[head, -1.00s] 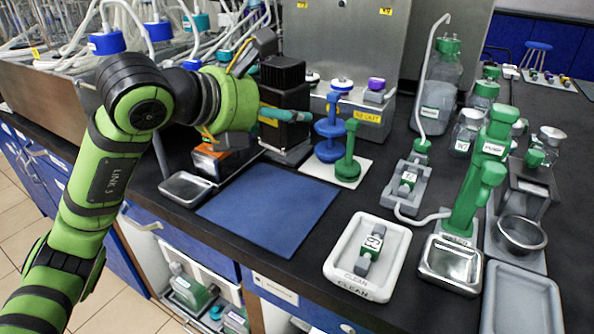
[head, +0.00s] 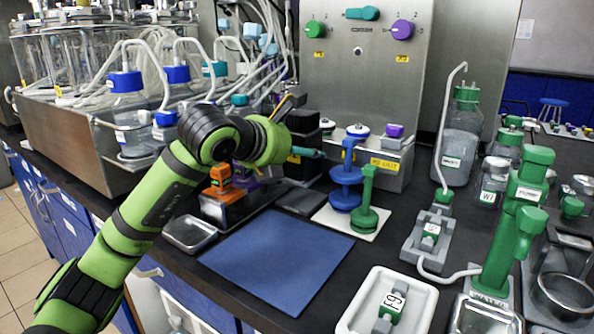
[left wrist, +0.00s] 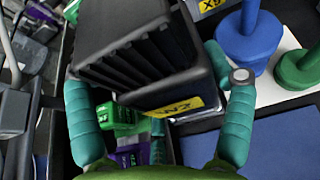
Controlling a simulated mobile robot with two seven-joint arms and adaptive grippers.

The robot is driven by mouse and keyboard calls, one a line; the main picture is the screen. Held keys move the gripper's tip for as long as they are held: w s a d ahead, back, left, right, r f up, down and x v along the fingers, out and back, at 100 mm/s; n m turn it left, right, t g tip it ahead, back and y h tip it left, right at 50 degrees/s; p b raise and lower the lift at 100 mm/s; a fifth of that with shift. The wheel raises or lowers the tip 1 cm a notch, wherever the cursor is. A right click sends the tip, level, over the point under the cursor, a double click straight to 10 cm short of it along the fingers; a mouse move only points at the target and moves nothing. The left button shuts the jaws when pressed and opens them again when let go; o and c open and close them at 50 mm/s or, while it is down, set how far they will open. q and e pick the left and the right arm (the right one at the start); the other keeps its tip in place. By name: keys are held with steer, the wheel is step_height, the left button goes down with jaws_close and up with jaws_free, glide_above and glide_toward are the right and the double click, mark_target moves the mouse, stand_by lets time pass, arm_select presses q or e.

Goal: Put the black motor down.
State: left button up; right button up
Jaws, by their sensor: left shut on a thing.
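The black motor (head: 303,122), a ribbed block with a yellow label, is partly hidden behind my left wrist in the head view. In the left wrist view the motor (left wrist: 130,45) fills the upper middle, tilted in the picture, between the two teal fingers. My left gripper (head: 306,153) is shut on it; the gripper's fingers also flank it in the left wrist view (left wrist: 150,80). A bare dark grey plate (head: 300,201) lies just in front of the motor. Whether the motor's underside touches anything is hidden. My right gripper is not in view.
A blue mat (head: 275,258) lies clear in front. Blue and green stands (head: 346,178) on a white plate are close at the right. An orange-topped unit (head: 221,181) and a metal tray (head: 188,233) are at the left. A steel cabinet (head: 375,55) stands behind.

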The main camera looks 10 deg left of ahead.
arm_select(q)
steer(key=shift+w+f, duration=0.25)
steer(key=shift+w, duration=0.6)
steer(key=shift+w+f, duration=0.1)
steer(key=shift+f, duration=0.25)
step_height(320, 180, down, 3)
steer(key=shift+f, duration=0.2)
steer(key=shift+f+b, duration=0.1)
steer(key=shift+b, duration=0.25)
steer(key=o, duration=1.6)
steer(key=shift+f, duration=0.2)
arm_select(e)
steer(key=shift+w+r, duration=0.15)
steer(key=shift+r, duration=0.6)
arm_select(q)
steer(key=shift+r, duration=0.1)
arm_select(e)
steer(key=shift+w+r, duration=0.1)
